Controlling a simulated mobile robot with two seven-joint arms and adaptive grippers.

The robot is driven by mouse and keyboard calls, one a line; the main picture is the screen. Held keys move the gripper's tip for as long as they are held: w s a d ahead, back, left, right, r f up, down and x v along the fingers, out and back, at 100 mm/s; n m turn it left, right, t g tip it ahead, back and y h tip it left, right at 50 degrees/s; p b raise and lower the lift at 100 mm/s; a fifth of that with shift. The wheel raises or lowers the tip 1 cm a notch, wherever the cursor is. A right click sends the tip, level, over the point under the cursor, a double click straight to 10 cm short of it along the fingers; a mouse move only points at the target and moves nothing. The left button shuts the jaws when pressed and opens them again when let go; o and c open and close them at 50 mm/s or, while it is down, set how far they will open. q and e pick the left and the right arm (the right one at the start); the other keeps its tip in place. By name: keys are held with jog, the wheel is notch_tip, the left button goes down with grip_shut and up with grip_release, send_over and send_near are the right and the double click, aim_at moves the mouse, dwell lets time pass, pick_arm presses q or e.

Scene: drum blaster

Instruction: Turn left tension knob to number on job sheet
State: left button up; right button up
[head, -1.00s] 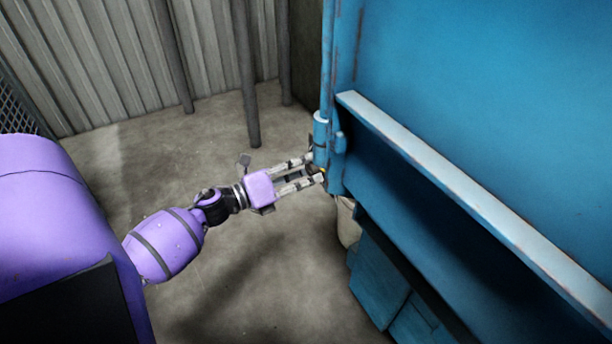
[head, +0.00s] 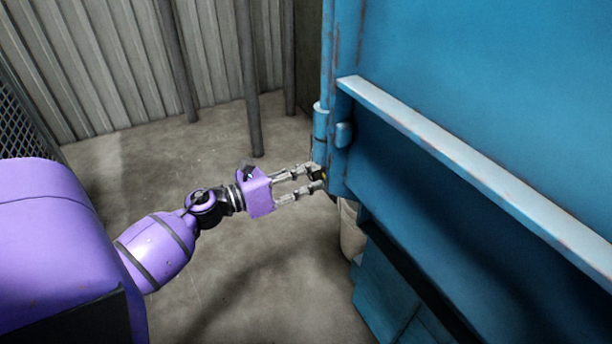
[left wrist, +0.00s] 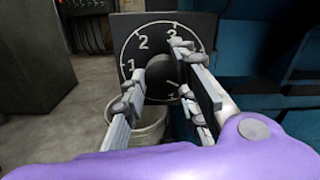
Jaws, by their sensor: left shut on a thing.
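The numbers 1, 2 and 3 are readable; the lower right of the dial is hidden by a finger. My left gripper (head: 314,178) is shut on the knob at the near left edge of the blue machine (head: 480,60), one finger on either side. It also shows in the left wrist view (left wrist: 163,84). A pointer mark on the knob is not clear. The job sheet and my right gripper are not in view.
A pale bucket (head: 351,230) stands on the floor below the knob, beside blue steps or boxes (head: 385,290). A long ledge (head: 470,155) runs along the machine. Grey posts (head: 250,80) and a corrugated wall (head: 90,60) stand behind. The concrete floor (head: 260,280) around my arm is clear.

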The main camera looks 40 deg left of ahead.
pick_arm(q)
jog(key=shift+a+f, duration=0.1)
jog(key=shift+a, duration=0.25)
jog(key=o, duration=1)
jog(key=shift+d, duration=0.1)
jog(key=v, duration=1.2)
